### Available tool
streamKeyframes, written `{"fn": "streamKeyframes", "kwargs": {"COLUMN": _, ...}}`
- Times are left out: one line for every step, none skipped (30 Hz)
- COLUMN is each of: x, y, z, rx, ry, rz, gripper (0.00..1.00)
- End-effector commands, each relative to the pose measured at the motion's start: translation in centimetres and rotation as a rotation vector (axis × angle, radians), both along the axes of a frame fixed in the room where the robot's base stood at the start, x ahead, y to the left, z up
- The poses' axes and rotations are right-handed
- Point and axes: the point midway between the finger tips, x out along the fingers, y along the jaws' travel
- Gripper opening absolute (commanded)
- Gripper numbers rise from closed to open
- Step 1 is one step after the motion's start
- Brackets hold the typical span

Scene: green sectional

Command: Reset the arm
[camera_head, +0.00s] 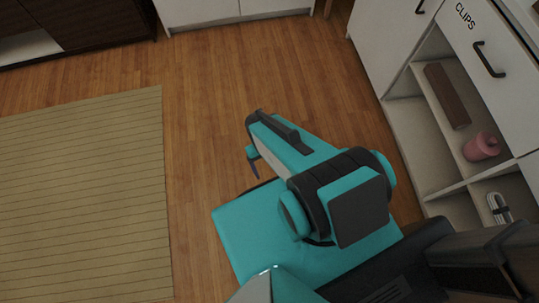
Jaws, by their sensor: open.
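My teal and black arm is folded above my teal base, right of the middle in the head view. My gripper (254,163) shows only in part at the arm's left end, over the wooden floor. It is open, with no object seen in it. The rest of it is hidden behind the arm link.
A white shelf unit (419,150) stands close on the right, holding a brown block (447,95), a pink jar (481,147) and a white-and-black item (498,208). A beige rug (85,200) lies left. Dark and white cabinets stand at the back. The floor (255,60) between is clear.

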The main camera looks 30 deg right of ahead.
Motion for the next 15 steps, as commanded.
{"fn": "streamKeyframes", "kwargs": {"x": -0.31, "y": 0.16, "z": -0.11, "rx": 0.003, "ry": 0.006, "rz": 0.005, "gripper": 0.85}}
{"fn": "streamKeyframes", "kwargs": {"x": -0.40, "y": 0.21, "z": -0.13, "rx": 0.003, "ry": 0.008, "rz": 0.006, "gripper": 0.85}}
{"fn": "streamKeyframes", "kwargs": {"x": -0.43, "y": 0.24, "z": -0.14, "rx": 0.004, "ry": 0.009, "rz": 0.007, "gripper": 0.85}}
{"fn": "streamKeyframes", "kwargs": {"x": -0.43, "y": 0.24, "z": -0.14, "rx": 0.004, "ry": 0.008, "rz": 0.007, "gripper": 0.85}}
{"fn": "streamKeyframes", "kwargs": {"x": -0.41, "y": 0.23, "z": -0.14, "rx": 0.004, "ry": 0.008, "rz": 0.007, "gripper": 0.85}}
{"fn": "streamKeyframes", "kwargs": {"x": -0.39, "y": 0.22, "z": -0.12, "rx": 0.004, "ry": 0.008, "rz": 0.007, "gripper": 0.85}}
{"fn": "streamKeyframes", "kwargs": {"x": -0.38, "y": 0.22, "z": -0.13, "rx": 0.003, "ry": 0.008, "rz": 0.006, "gripper": 0.85}}
{"fn": "streamKeyframes", "kwargs": {"x": -0.36, "y": 0.21, "z": -0.12, "rx": 0.003, "ry": 0.007, "rz": 0.006, "gripper": 0.85}}
{"fn": "streamKeyframes", "kwargs": {"x": -0.35, "y": 0.20, "z": -0.13, "rx": 0.003, "ry": 0.007, "rz": 0.006, "gripper": 0.85}}
{"fn": "streamKeyframes", "kwargs": {"x": -0.35, "y": 0.20, "z": -0.12, "rx": 0.003, "ry": 0.007, "rz": 0.006, "gripper": 0.85}}
{"fn": "streamKeyframes", "kwargs": {"x": -0.34, "y": 0.20, "z": -0.08, "rx": 0.003, "ry": 0.007, "rz": 0.006, "gripper": 0.85}}
{"fn": "streamKeyframes", "kwargs": {"x": -0.33, "y": 0.19, "z": 0.01, "rx": 0.003, "ry": 0.007, "rz": 0.006, "gripper": 0.85}}
{"fn": "streamKeyframes", "kwargs": {"x": -0.34, "y": 0.20, "z": 0.11, "rx": 0.003, "ry": 0.007, "rz": 0.006, "gripper": 0.85}}
{"fn": "streamKeyframes", "kwargs": {"x": -0.33, "y": 0.19, "z": 0.24, "rx": 0.003, "ry": 0.006, "rz": 0.006, "gripper": 0.85}}
{"fn": "streamKeyframes", "kwargs": {"x": -0.32, "y": 0.19, "z": 0.49, "rx": 0.003, "ry": 0.006, "rz": 0.005, "gripper": 0.85}}
